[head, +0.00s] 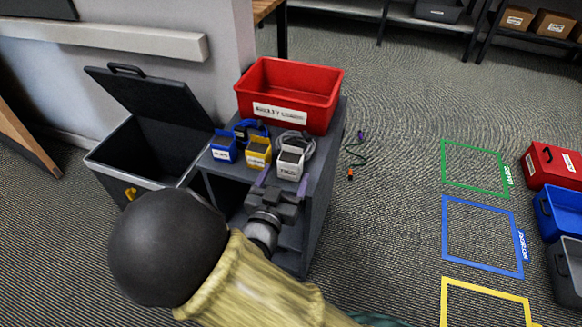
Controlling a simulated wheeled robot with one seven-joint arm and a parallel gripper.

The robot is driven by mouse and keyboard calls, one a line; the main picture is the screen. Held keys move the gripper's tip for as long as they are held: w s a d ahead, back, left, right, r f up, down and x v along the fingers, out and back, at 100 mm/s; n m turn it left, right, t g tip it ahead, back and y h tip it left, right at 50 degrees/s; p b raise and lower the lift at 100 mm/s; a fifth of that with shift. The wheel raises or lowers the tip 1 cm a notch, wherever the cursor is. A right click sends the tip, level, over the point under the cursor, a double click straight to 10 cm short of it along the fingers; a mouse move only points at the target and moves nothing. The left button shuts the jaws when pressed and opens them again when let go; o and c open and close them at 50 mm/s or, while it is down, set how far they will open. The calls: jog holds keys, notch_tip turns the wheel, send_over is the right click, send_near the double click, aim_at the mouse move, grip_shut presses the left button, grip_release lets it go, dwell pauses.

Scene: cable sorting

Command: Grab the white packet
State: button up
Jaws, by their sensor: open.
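The white packet (289,167) is a small white box-like holder with a dark top and a label on its front. It stands upright at the front right of the dark cabinet top, with a loop of grey cable behind it. My gripper (283,180) is just in front of it, with purple fingers apart, one toward each side of the packet. The fingers look open and empty. I cannot tell whether they touch the packet. The packet's lower edge is close to the gripper and partly hard to see.
A yellow packet (258,152) and a blue packet (223,147) stand close on the left. A red bin (289,92) sits behind. An open black chest (128,152) is at left. Floor outlines and bins are at right.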

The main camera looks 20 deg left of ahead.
aim_at(288, 168)
jog(key=shift+w, duration=0.1)
jog(key=w+b, duration=0.1)
jog(key=w, duration=0.2)
jog(key=w+b, duration=0.1)
jog(key=w, duration=0.1)
jog(key=shift+r+b, duration=0.3)
jog(key=shift+b, duration=0.05)
jog(key=shift+d, duration=0.1)
jog(key=c, duration=1)
